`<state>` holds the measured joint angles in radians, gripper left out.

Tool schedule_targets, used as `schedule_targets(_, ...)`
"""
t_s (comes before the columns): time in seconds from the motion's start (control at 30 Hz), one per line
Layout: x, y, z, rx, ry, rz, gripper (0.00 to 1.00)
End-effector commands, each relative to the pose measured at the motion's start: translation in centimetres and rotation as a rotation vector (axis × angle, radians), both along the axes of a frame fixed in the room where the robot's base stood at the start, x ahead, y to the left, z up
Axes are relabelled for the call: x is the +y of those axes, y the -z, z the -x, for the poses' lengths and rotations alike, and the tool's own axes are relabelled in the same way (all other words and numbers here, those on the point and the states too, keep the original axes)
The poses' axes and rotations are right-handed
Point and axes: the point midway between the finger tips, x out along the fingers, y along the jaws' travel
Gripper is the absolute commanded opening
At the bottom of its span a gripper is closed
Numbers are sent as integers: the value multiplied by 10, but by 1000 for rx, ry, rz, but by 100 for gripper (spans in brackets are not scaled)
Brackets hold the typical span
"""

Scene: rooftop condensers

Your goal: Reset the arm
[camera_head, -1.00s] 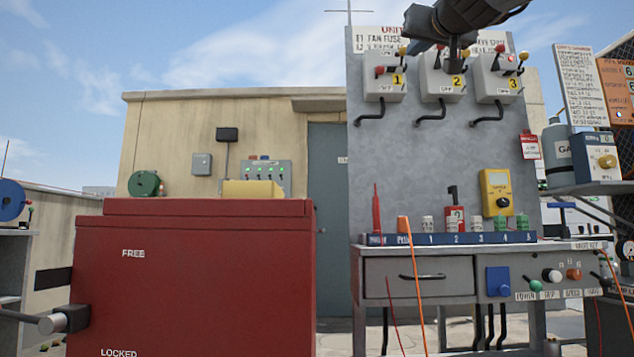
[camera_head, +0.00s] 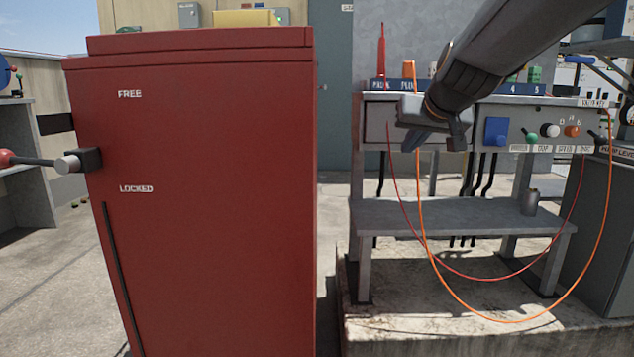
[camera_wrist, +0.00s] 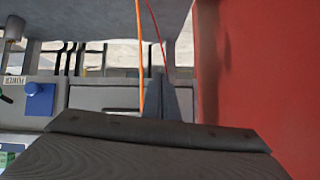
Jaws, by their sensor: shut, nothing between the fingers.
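My gripper (camera_head: 432,140) is at the end of my dark arm, which comes in from the upper right in the head view. It is in front of the bench drawer (camera_head: 378,122), and its jaws are shut with nothing between them. The drawer also shows in the wrist view (camera_wrist: 95,97).
A red cabinet (camera_head: 200,200) marked FREE and LOCKED stands left, with a lever (camera_head: 40,161) on its side. Orange (camera_head: 470,305) and red (camera_head: 440,262) cables hang in loops before the bench. A metal cup (camera_head: 529,202) stands on the lower shelf (camera_head: 450,216).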

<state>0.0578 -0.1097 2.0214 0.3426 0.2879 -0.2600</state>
Motion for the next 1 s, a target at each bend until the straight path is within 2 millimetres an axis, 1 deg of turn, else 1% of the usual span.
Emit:
schedule_targets(0.03, 2, 37, 12, 65, -4, 5, 0)
schedule_targets(0.07, 3, 56, 19, 101, -7, 9, 0)
schedule_targets(0.1, 4, 82, 30, 148, -11, 15, 0)
schedule_targets(0.17, 5, 119, 49, 219, -15, 23, 0)
schedule_targets(0.2, 6, 143, 63, 266, -18, 28, 0)
schedule_targets(0.27, 7, 177, 86, 337, -23, 37, 0)
schedule_targets(0.3, 8, 198, 101, 381, -27, 44, 0)
schedule_targets(0.37, 8, 223, 122, 440, -32, 52, 0)
schedule_targets(0.4, 9, 238, 136, 475, -35, 57, 0)
schedule_targets(0.5, 9, 269, 167, 552, -42, 69, 0)
schedule_targets(0.6, 8, 293, 195, 617, -49, 80, 0)
schedule_targets(0.8, 7, 331, 248, 732, -60, 100, 0)
schedule_targets(0.83, 12, 326, 252, 735, -72, 104, 0)
schedule_targets(0.9, 28, 308, 255, 732, -105, 110, 0)
schedule_targets(1.0, 48, 289, 265, 741, -151, 119, 0)
